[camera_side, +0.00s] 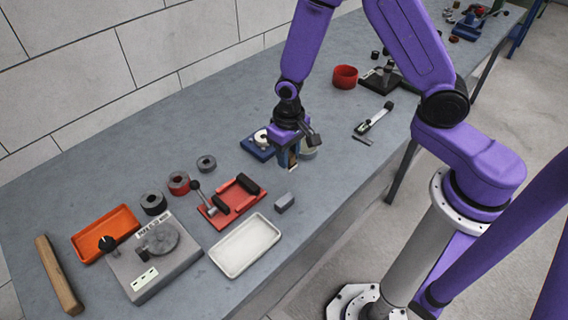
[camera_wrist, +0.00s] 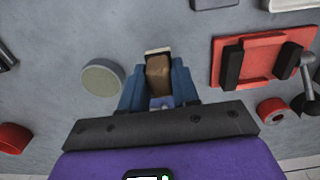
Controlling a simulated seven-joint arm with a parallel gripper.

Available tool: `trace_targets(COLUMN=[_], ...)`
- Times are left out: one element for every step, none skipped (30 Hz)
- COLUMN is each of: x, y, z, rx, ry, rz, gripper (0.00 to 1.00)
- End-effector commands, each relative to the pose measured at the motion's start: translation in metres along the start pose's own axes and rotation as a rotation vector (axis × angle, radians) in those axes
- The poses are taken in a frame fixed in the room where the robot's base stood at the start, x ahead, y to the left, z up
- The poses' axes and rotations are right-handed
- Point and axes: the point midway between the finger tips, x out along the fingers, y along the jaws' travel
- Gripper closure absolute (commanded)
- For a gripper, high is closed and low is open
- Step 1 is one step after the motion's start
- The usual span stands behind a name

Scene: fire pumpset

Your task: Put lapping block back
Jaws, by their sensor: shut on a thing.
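My gripper (camera_wrist: 158,82) is shut on a brown block with a pale end (camera_wrist: 158,72), seen between its blue fingers in the wrist view. I take this to be the lapping block. In the side view my gripper (camera_side: 293,161) points down over the middle of the bench, and only a small brown part of the block shows. I cannot tell whether the block touches the bench. A pale round disc (camera_wrist: 103,77) lies beside the fingers, on their left in the wrist view. In the side view the disc (camera_side: 309,153) is partly hidden behind my gripper.
A blue holder (camera_side: 256,149) with a ring stands just behind my gripper. A red fixture (camera_side: 231,207), small grey block (camera_side: 285,203), white tray (camera_side: 246,246), orange tray (camera_side: 88,241) and grey plate machine (camera_side: 140,272) stand to the left. A red cup (camera_side: 344,77) stands farther back.

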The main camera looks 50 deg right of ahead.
Motion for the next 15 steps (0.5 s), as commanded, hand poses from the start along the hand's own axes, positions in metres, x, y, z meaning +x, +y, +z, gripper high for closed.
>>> trace_targets(x=[0.004,0.005,0.007,0.007,0.008,0.009,0.011,0.014,0.018,0.022,0.026,0.03,0.034,0.037,0.04], y=[-0.001,-0.001,-0.001,-0.002,-0.002,-0.002,-0.003,-0.003,-0.003,-0.003,-0.003,-0.003,-0.003,-0.003,-0.003], z=[-0.003,-0.004,-0.005,-0.006,-0.007,-0.008,-0.009,-0.011,-0.012,-0.012,-0.011,-0.011,-0.011,-0.011,-0.011], rx=[0.0,0.0,0.0,0.0,0.0,0.0,0.0,0.0,0.0,-0.001,-0.001,-0.001,-0.001,-0.001,0.0], ry=[0.0,0.0,0.0,0.0,0.001,0.001,0.001,0.0,-0.001,-0.002,-0.003,-0.002,-0.001,-0.002,-0.002], rz=[0.0,0.0,0.0,0.0,0.0,-0.001,-0.001,0.0,0.0,0.001,0.001,0.001,0.001,0.001,0.001], gripper=[0.99,0.99,0.99,0.99,0.99,0.99,0.99,0.99,0.99,0.99,0.99,0.99,0.99,0.99,0.99])
